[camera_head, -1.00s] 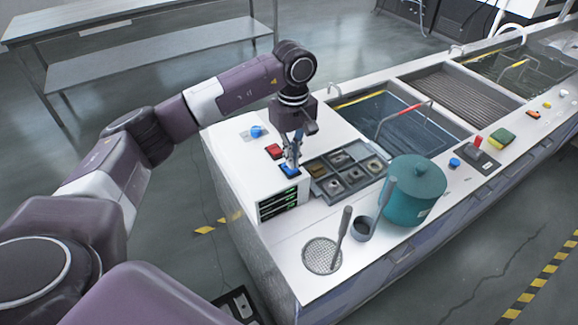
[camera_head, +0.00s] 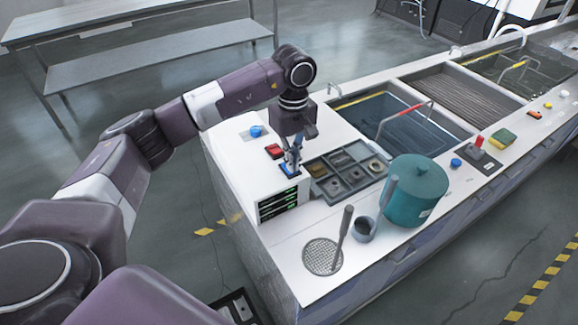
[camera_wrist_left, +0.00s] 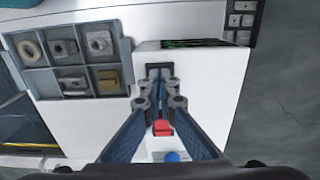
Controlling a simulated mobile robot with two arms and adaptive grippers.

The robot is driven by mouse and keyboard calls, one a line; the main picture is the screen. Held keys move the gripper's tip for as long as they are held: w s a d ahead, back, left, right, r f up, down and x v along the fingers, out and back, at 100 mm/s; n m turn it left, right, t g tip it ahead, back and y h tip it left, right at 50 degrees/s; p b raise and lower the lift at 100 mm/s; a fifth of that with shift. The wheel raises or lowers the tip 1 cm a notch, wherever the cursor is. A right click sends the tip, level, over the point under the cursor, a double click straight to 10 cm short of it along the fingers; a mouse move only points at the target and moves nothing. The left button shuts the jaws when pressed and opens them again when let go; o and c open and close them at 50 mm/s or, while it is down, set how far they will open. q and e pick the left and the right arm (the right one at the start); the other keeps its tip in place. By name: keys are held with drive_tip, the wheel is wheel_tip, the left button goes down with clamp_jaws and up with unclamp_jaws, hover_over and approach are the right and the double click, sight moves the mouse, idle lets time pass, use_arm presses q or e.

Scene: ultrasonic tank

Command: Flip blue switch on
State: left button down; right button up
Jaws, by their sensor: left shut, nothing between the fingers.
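The blue switch (camera_head: 289,170) sits on the white control box top, in front of a red switch (camera_head: 274,151). My left gripper (camera_head: 292,166) points down with its fingertips at the blue switch; it is shut and empty. In the left wrist view the closed fingers (camera_wrist_left: 164,88) cover most of the blue switch (camera_wrist_left: 162,92), and the red switch (camera_wrist_left: 162,128) shows between the fingers. I cannot tell whether the tips touch the switch or which way it is set. My right gripper is not in view.
A sectioned parts tray (camera_head: 357,183) lies right beside the box. A teal pot (camera_head: 414,190), a small cup (camera_head: 362,230) and a round mesh strainer (camera_head: 322,256) stand in front. A blue knob (camera_head: 256,131) is behind the red switch. Water-filled tanks (camera_head: 385,117) lie behind.

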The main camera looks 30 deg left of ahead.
use_arm(q)
drive_tip(key=shift+f, duration=0.2)
drive_tip(key=shift+r, duration=0.1)
drive_tip(key=shift+w+r+p, duration=0.1)
drive_tip(key=shift+r+p, duration=0.35)
drive_tip(key=shift+r, duration=0.35)
drive_tip(key=shift+r+p, duration=1.35)
drive_tip(key=shift+r, duration=1.3)
